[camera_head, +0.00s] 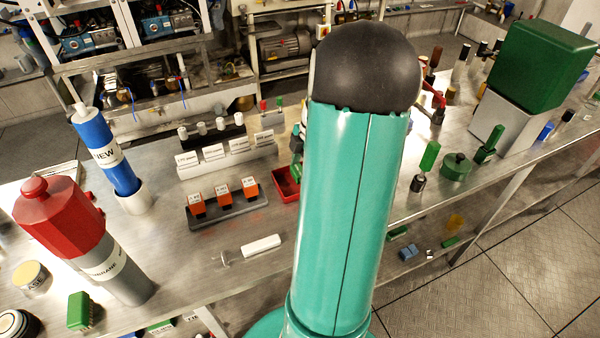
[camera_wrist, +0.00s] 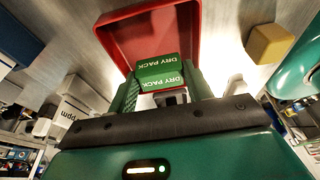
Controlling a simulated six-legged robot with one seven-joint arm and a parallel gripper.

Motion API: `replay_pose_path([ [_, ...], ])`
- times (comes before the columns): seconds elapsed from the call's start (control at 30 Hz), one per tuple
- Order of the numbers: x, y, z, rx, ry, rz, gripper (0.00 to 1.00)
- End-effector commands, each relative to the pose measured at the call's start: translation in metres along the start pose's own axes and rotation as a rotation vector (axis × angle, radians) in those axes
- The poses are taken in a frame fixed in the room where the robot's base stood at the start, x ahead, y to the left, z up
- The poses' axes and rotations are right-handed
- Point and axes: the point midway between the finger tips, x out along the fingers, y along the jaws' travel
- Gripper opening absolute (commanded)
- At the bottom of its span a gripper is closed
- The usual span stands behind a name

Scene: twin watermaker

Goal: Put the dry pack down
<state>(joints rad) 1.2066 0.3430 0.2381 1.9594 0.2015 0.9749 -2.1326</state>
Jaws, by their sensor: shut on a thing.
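The dry pack (camera_wrist: 158,72) is a small green block with white "DRY PACK" lettering on two visible faces. It shows in the wrist view between the green fingers of my gripper (camera_wrist: 160,88), which is shut on it. A red open tray (camera_wrist: 118,40) lies just beyond the pack, and the pack overlaps its near part in the picture. I cannot tell whether the pack touches the tray floor. In the head view the red tray (camera_head: 286,183) sits on the metal bench, partly behind my teal arm. My arm hides the pack and most of my gripper there.
A yellow block (camera_wrist: 270,43) lies right of the tray in the wrist view. In the head view, a rack of orange blocks (camera_head: 226,205) and a white bar (camera_head: 261,245) are left of my arm. A blue cylinder (camera_head: 103,150) and red-topped cylinder (camera_head: 70,220) stand farther left.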

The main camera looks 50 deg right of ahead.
Motion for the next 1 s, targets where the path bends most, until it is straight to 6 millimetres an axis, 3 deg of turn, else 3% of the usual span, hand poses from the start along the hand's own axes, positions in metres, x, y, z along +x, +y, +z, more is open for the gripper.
replay_pose_path([
  [0.13, 0.023, 0.000, 0.004, -0.002, 0.003, -0.004, 0.24],
  [0.5, 0.027, 0.001, 0.006, -0.002, 0.001, -0.001, 0.24],
  [0.53, 0.027, 0.001, 0.006, -0.002, 0.001, -0.001, 0.56],
  [0.6, 0.027, 0.001, 0.006, -0.002, 0.001, -0.001, 0.70],
  [1.0, 0.021, 0.001, 0.005, -0.002, 0.000, 0.000, 0.72],
])
